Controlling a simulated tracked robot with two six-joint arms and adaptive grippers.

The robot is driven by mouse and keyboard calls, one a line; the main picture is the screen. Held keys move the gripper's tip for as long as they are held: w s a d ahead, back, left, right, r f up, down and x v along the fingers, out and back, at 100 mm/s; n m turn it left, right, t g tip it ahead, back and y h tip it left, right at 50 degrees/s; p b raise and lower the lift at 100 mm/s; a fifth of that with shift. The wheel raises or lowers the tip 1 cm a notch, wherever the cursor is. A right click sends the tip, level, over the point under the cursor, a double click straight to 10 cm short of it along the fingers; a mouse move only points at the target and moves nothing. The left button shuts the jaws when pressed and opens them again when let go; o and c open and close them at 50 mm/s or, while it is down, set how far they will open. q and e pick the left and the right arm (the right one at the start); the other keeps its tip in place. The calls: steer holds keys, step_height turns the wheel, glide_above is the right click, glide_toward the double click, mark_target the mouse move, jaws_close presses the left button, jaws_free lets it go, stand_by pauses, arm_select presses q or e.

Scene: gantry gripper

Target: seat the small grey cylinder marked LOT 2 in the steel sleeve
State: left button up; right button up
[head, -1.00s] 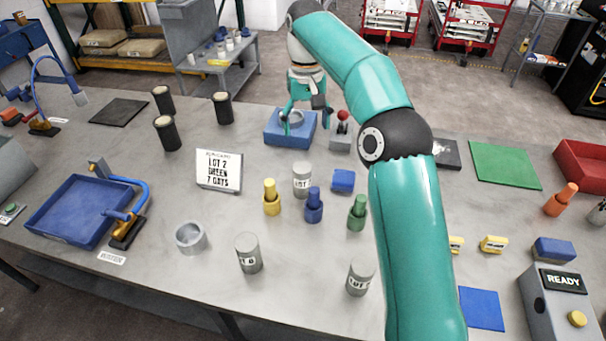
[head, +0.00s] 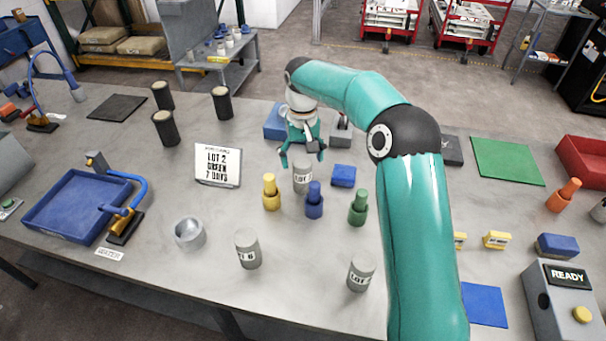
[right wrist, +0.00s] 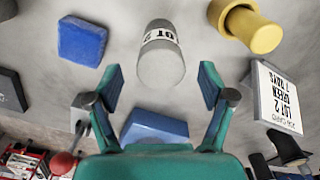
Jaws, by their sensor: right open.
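The small grey cylinder marked LOT 2 (head: 302,180) stands upright mid-table; its "2" shows in the right wrist view (right wrist: 160,62). My right gripper (head: 302,158) is open and empty just above and behind this cylinder, and its fingers (right wrist: 162,85) lie either side of the cylinder's near end in the wrist view. I cannot tell whether they touch it. A round, open-topped grey metal sleeve (head: 190,234) stands at the front left, apart from the cylinder. My left gripper is not in view.
Yellow (head: 271,194), blue (head: 314,204) and green (head: 358,209) pegs stand close by the cylinder. Two other grey cylinders (head: 248,250) (head: 361,274) stand in front. A blue block (head: 273,122) lies behind my gripper. A LOT 2 sign (head: 217,165) stands left.

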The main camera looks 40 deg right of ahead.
steer(key=shift+f+p, duration=0.35)
steer(key=shift+f, duration=1.65)
steer(key=c, duration=1.5)
steer(key=shift+w, duration=0.1)
jaws_close()
steer(key=shift+r, duration=0.15)
